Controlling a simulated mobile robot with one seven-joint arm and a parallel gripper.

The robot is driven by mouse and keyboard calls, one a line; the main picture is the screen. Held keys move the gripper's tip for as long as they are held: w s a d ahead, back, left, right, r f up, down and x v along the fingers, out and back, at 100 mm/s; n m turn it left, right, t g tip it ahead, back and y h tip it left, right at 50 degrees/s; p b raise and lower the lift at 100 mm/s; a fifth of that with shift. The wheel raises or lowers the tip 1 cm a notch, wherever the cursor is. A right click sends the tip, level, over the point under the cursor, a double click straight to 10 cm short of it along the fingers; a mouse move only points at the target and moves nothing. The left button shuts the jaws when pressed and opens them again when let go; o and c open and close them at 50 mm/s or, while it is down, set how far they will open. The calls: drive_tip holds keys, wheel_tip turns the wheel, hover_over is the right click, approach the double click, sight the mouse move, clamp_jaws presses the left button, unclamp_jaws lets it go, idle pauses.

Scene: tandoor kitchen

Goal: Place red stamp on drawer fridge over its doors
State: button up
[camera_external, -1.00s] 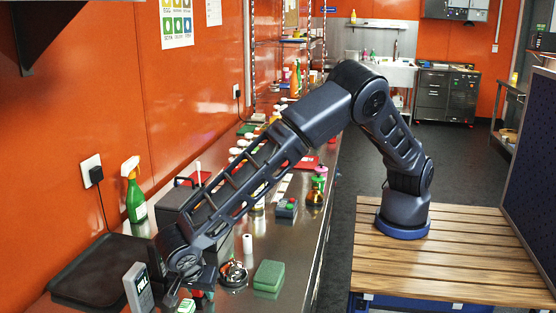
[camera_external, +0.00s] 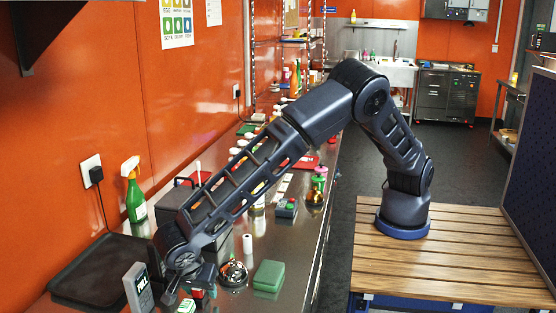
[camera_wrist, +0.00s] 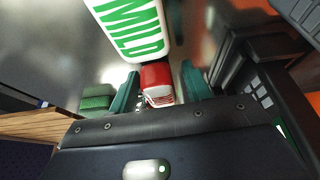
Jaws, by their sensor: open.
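A red stamp (camera_wrist: 157,78) with a whitish, red-striped lower part shows between the two green fingers of my gripper (camera_wrist: 160,92) in the wrist view. The fingers are apart, one on each side of it, and I cannot tell whether they touch it. In the external view, my gripper (camera_external: 182,288) is low over the near end of the steel counter. A small red part (camera_external: 197,293) shows beside it, partly hidden. The drawer fridge and its doors cannot be made out clearly; the counter front (camera_external: 320,240) is seen only at a steep angle.
A white block with green "MILD" lettering (camera_wrist: 132,28) lies close beyond the fingers. A green box (camera_external: 268,274), a round wire-like item (camera_external: 233,272) and a grey upright device (camera_external: 138,288) stand nearby. A dark tray (camera_external: 98,270) lies at the wall. Several items crowd the counter farther back.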

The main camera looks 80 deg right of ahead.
drive_tip(key=v, duration=1.1)
drive_tip(key=w+d+r+n+y, duration=0.1)
drive_tip(key=w+d+r+n, duration=0.1)
drive_tip(key=d+r, duration=0.55)
drive_tip(key=w+d+r+n+y, duration=0.1)
drive_tip(key=d+r, duration=0.4)
drive_tip(key=d, duration=0.6)
drive_tip(key=s+d+r+n+y, duration=0.15)
drive_tip(key=d+r, duration=0.25)
drive_tip(key=d, duration=0.5)
drive_tip(key=s+d+r+n+y, duration=0.1)
drive_tip(key=s+d+r+n, duration=0.25)
drive_tip(key=d, duration=0.55)
drive_tip(key=s+d+r+n+t, duration=0.1)
drive_tip(key=s+d+r+n, duration=0.1)
drive_tip(key=s+d, duration=0.45)
drive_tip(key=s+d+r+n+t, duration=0.1)
drive_tip(key=s+d+r+n, duration=0.15)
drive_tip(key=s+d, duration=0.45)
drive_tip(key=s+d+f+n+t, duration=0.1)
drive_tip(key=s+d+f+n, duration=0.1)
drive_tip(key=s+d, duration=0.2)
drive_tip(key=s+d+f+n+t, duration=0.1)
drive_tip(key=s+d+f+n, duration=0.1)
drive_tip(key=s, duration=0.8)
drive_tip(key=shift+d+n, duration=0.45)
drive_tip(key=shift+d, duration=0.75)
